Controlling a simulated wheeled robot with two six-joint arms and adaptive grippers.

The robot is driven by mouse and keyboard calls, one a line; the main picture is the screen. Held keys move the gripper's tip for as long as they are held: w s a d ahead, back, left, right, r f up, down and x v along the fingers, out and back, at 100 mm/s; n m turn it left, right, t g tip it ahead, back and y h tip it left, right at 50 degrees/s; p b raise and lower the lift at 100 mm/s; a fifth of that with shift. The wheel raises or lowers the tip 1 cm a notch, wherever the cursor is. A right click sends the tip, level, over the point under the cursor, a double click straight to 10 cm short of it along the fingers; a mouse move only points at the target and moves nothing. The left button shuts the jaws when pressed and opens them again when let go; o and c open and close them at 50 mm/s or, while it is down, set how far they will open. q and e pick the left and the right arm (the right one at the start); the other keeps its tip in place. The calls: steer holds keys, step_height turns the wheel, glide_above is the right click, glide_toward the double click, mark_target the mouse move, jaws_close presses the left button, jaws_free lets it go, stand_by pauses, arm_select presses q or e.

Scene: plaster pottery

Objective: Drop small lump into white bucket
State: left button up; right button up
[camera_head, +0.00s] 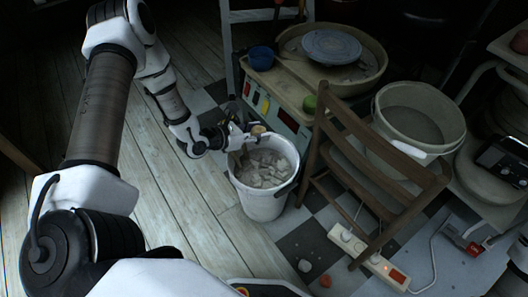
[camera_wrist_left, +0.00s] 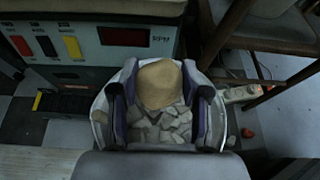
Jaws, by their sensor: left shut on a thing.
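The small lump (camera_wrist_left: 160,84) is tan and rounded. In the left wrist view it sits between the two fingers of my left gripper (camera_wrist_left: 162,100), which is shut on it. The white bucket (camera_head: 258,202) stands on the floor in the head view, holding many broken pale chunks. In the head view my left gripper (camera_head: 246,134) is over the bucket's back rim, with the lump (camera_head: 258,129) at its tip. The bucket's rim (camera_wrist_left: 99,115) also shows below the lump in the left wrist view. My right gripper is not in view.
A pottery wheel (camera_head: 332,48) with a control panel stands behind the bucket. A wooden chair (camera_head: 318,150) is close on the right, with a larger pale bucket (camera_head: 418,110) beyond it. A power strip (camera_head: 368,256) and small pieces lie on the checkered floor.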

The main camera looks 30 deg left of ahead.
arm_select(q)
step_height(320, 180, down, 5)
steer(key=b, duration=0.3)
steer(key=shift+f+b, duration=0.2)
steer(key=shift+b, duration=0.2)
steer(key=o, duration=1.3)
steer(key=shift+c, duration=0.2)
steer(key=shift+r, duration=0.1)
step_height(320, 180, up, 10)
steer(key=shift+f, duration=0.1)
steer(key=shift+f, duration=0.1)
